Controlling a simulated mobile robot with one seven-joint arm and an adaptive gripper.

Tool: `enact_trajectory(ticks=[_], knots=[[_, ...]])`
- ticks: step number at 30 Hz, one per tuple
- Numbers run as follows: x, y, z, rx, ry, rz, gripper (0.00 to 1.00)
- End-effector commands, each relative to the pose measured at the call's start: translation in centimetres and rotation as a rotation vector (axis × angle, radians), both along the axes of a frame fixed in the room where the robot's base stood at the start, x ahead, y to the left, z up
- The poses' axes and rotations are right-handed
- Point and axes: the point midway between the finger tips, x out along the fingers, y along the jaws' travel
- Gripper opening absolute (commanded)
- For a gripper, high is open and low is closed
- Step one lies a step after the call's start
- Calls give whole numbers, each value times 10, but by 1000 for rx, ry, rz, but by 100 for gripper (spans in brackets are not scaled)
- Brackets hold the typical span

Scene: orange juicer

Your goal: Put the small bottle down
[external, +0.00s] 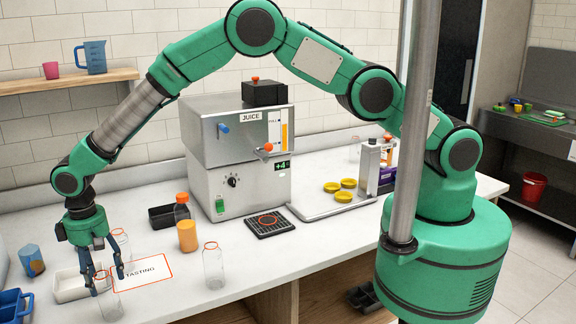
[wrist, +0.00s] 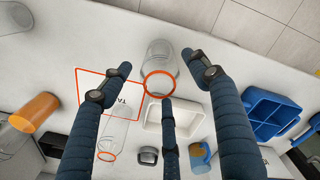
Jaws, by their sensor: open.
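My gripper (external: 104,276) has several dark fingers and points down at the left of the counter. Its fingers are spread apart around the upper part of a small clear bottle (external: 110,306) with an orange rim. This bottle stands upright beside the front left of the TASTING card (external: 150,270). In the wrist view the bottle (wrist: 160,58) shows between the open fingertips (wrist: 155,75), with a visible gap on each side. A second clear orange-rimmed bottle (external: 121,240) stands behind the gripper. A third (external: 213,270) stands to the right.
A white tray (external: 70,290) lies close behind and left of the gripper. A blue divided tray (external: 12,303) and a patterned blue cup (external: 32,261) are at far left. The juicer (external: 238,145) is behind.

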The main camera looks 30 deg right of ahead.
Motion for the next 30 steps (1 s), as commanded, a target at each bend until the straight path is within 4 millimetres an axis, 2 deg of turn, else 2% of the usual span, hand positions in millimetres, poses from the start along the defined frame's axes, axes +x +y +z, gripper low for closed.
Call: enact_trajectory(ticks=[3, 9, 30], knots=[[0, 1, 18, 2, -1, 0, 61], [0, 1, 36, 1, -1, 0, 61], [0, 1, 41, 1, -1, 0, 61]])
